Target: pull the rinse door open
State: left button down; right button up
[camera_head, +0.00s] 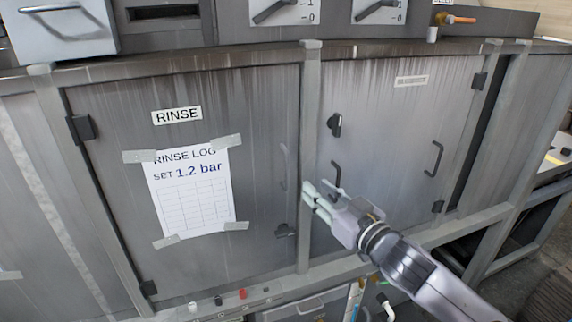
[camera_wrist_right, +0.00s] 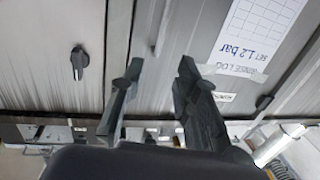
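The rinse door (camera_head: 250,110) is a grey metal panel left of centre in the head view, lying flush in its frame. It carries a RINSE label (camera_head: 177,115) and a taped RINSE LOG sheet (camera_head: 190,192). My right gripper (camera_head: 314,196) is just right of that edge, in front of the frame post. In the right wrist view its dark fingers (camera_wrist_right: 155,100) are apart with nothing between their tips. What looks like the handle (camera_wrist_right: 158,35) is beyond them. My left gripper is not in view.
A second closed grey door (camera_head: 390,120) is to the right, with a dark knob (camera_head: 334,125) and an upright handle (camera_head: 435,158). Rotary switches (camera_head: 275,10) are above. Small coloured buttons (camera_head: 242,294) line the lower ledge.

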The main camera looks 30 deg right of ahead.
aim_at(288, 164)
jog(key=shift+w+d+p, duration=0.15)
jog(key=shift+w+p, duration=0.85)
jog(key=shift+w, duration=2.45)
jog(key=shift+w+d+p, duration=0.1)
jog(key=shift+w+p, duration=0.9)
jog(key=shift+w, duration=2.45)
grip_shut()
